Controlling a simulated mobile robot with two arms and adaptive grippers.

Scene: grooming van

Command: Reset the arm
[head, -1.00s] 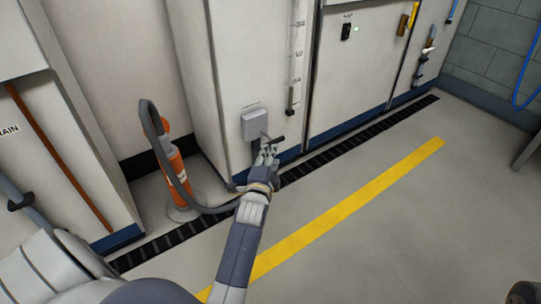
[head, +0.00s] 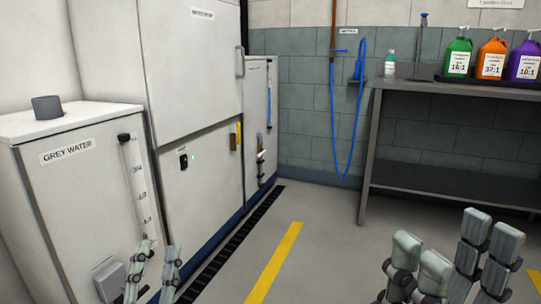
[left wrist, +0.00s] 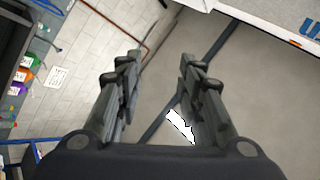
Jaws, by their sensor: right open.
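My left gripper (head: 156,262) is at the bottom left of the head view, in front of the grey water tank (head: 75,200). Its two fingers stand apart.
A metal table (head: 420,88) at the back right carries green (head: 458,55), orange (head: 491,57) and purple (head: 523,60) jugs. A blue hose (head: 333,110) hangs on the wall. Floor with a yellow stripe (head: 275,262) lies clear between the grippers. Tall white cabinets (head: 195,60) stand at left.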

